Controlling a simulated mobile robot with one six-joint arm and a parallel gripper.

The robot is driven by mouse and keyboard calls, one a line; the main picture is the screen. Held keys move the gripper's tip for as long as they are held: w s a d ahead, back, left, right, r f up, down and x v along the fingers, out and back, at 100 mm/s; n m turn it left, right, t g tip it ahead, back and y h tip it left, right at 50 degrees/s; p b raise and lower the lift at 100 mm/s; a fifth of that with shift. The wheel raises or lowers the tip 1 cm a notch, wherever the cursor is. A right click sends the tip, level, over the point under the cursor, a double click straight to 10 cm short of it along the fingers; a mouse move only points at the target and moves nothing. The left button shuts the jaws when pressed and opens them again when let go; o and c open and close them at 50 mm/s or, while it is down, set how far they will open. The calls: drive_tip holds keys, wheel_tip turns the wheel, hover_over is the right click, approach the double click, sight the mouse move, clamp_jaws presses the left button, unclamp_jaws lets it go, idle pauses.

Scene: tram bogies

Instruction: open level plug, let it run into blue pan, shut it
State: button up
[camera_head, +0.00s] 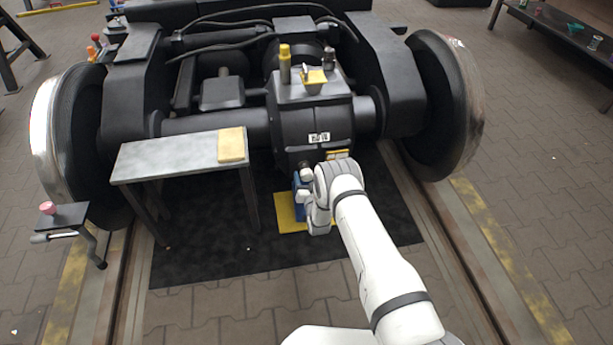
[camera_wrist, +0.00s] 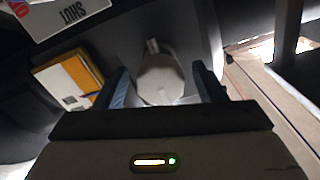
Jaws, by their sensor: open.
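In the wrist view, a pale grey rounded fitting with a short stub (camera_wrist: 160,75), apparently the level plug, lies between the two fingers of my gripper (camera_wrist: 162,88). The fingers stand apart on either side of it, and I cannot tell whether they touch it. A white label reading SHUT (camera_wrist: 68,14) is at the upper left. In the head view my gripper is low at the front of the dark gearbox (camera_head: 312,135), mostly hidden by my arm. A blue thing (camera_head: 298,188) shows beside my wrist; I cannot tell whether it is the blue pan.
A yellow sheet (camera_head: 286,218) lies on the black mat (camera_head: 215,262) below the gearbox. A grey bench (camera_head: 165,153) with a tan block (camera_head: 232,145) stands to the left. A small stand with a pink item (camera_head: 48,208) is further left. Wheels flank both sides.

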drive_tip(key=shift+b+x, duration=0.3)
drive_tip(key=shift+x, duration=1.15)
drive_tip(key=shift+c, duration=0.4)
drive_tip(key=c, duration=0.9)
drive_tip(key=shift+d, duration=0.15)
